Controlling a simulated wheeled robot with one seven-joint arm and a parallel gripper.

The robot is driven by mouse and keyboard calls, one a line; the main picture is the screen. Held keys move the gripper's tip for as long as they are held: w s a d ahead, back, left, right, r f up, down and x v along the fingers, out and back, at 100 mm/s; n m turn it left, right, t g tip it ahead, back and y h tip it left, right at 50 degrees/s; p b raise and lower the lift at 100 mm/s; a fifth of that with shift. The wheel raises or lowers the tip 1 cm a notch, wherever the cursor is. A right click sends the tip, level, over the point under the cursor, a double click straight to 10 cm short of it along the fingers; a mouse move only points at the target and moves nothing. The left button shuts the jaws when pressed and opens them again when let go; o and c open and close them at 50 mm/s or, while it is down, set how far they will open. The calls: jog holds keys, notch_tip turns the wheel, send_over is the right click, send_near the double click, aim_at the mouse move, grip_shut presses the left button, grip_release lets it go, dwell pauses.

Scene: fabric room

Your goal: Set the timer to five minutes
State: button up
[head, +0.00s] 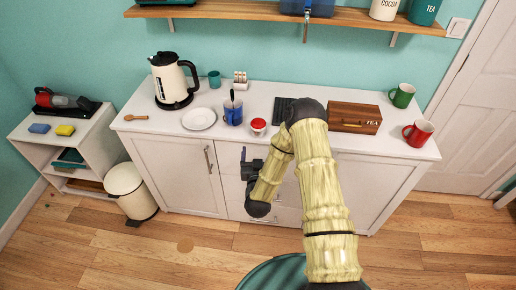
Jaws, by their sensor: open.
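A small round item with a red top and white lower part (258,125) stands on the white counter, right of the blue mug. It looks like the kitchen timer, but its dial marks are too small to read. My gripper (244,156) is open and empty in front of the counter's front edge, below and slightly left of the red-topped item in the picture. It is apart from that item. My forearm crosses the right middle of the view and hides part of the counter and cabinet front.
The counter (165,121) holds a kettle (172,80), white plate (199,118), blue mug (233,113), dark flat item (281,108), wooden tea box (354,118), green mug (402,95) and red mug (418,133). A bin (130,190) stands at left.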

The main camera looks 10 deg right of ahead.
aim_at(261, 129)
jog(key=s+d+n+y+b, duration=0.2)
jog(key=d+n+y+b, duration=0.1)
jog(key=d+y+b, duration=0.2)
jog(key=shift+s+d+f+n+y, duration=0.2)
jog(key=shift+d+n+y, duration=0.1)
jog(key=shift+n+y, duration=0.15)
jog(key=w+p, duration=0.1)
jog(key=w, duration=0.4)
jog(key=w+a+p, duration=0.1)
jog(key=w, duration=0.5)
jog(key=w+a+p, duration=0.1)
jog(key=w, duration=0.5)
jog(key=shift+w+a, duration=0.15)
jog(key=shift+a, duration=0.1)
